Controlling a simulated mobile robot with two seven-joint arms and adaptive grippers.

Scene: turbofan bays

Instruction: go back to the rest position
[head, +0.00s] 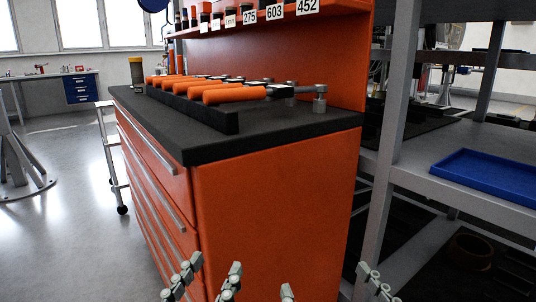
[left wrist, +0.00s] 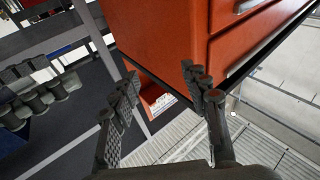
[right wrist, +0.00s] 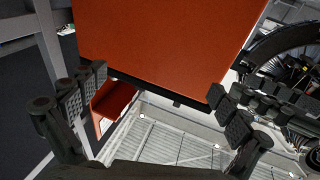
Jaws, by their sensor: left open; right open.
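My left gripper (head: 208,280) is low at the bottom edge of the head view, in front of the orange tool cabinet (head: 275,215). Its two fingers stand apart with nothing between them, as the left wrist view (left wrist: 160,100) also shows. My right gripper (head: 330,287) is to its right at the same height, its fingers wider apart. It is empty in the right wrist view (right wrist: 155,100). Both grippers appear clear of the cabinet, though the exact gap cannot be told. The rest of both arms is hidden below the head view.
Orange-handled tools (head: 235,94) lie in a black rack on the cabinet's dark top (head: 270,140). A grey shelf with a blue tray (head: 490,175) and an upright post (head: 390,130) stand at the right. Open floor (head: 65,240) lies at the left.

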